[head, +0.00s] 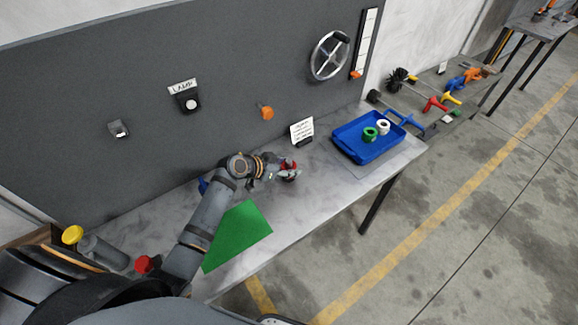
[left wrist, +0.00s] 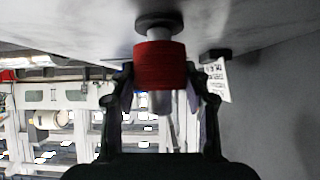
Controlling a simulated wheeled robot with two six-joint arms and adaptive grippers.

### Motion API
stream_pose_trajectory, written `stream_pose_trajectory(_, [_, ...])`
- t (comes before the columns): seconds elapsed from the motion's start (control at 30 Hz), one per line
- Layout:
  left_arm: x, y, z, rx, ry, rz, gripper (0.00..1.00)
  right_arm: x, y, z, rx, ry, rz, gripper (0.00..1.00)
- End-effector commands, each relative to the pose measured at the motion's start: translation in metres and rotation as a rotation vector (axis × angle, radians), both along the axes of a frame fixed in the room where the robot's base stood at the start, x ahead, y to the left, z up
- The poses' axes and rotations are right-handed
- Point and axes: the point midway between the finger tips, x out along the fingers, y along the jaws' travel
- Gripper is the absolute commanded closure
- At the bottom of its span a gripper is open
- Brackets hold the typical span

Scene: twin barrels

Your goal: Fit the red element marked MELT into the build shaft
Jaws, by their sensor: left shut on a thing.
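My left gripper (head: 287,172) is over the grey table, near the small white sign. It is shut on the red element (left wrist: 160,65), a short red cylinder. In the left wrist view the table is at the top, and the left gripper (left wrist: 161,88) has one finger on each side of the element. A pale grey shaft (left wrist: 158,20) with a dark round base shows on the table side of the element, and a pale end shows beyond it. The element appears to be around this shaft, clear of the base. I cannot read any marking. My right gripper is not in view.
A blue tray (head: 372,152) holds a green ring (head: 369,134) and a white ring (head: 383,127). The sign (head: 301,130) stands close behind the gripper. A green mat (head: 238,235) lies nearer. A grey panel (head: 130,75) with fittings rises behind the table.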

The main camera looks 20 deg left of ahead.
Motion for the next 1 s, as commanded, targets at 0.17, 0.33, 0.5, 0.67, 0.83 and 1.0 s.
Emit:
stream_pose_trajectory(0.17, [0.001,0.000,-0.004,-0.001,-0.003,0.000,1.00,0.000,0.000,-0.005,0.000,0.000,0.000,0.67])
stream_pose_trajectory(0.33, [0.001,0.000,-0.008,-0.001,-0.003,0.000,1.00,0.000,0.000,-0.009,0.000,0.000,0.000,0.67])
stream_pose_trajectory(0.5, [0.001,0.000,-0.012,-0.001,-0.003,0.000,1.00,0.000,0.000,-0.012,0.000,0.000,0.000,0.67])
stream_pose_trajectory(0.67, [0.001,0.000,-0.016,-0.001,-0.003,0.000,1.00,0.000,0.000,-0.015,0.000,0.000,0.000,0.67])
stream_pose_trajectory(0.83, [0.001,0.000,-0.015,-0.001,-0.003,0.000,0.33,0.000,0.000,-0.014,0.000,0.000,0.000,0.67])
stream_pose_trajectory(1.0, [0.000,0.000,-0.016,-0.001,-0.001,0.000,0.27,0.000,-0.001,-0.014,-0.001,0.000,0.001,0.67])
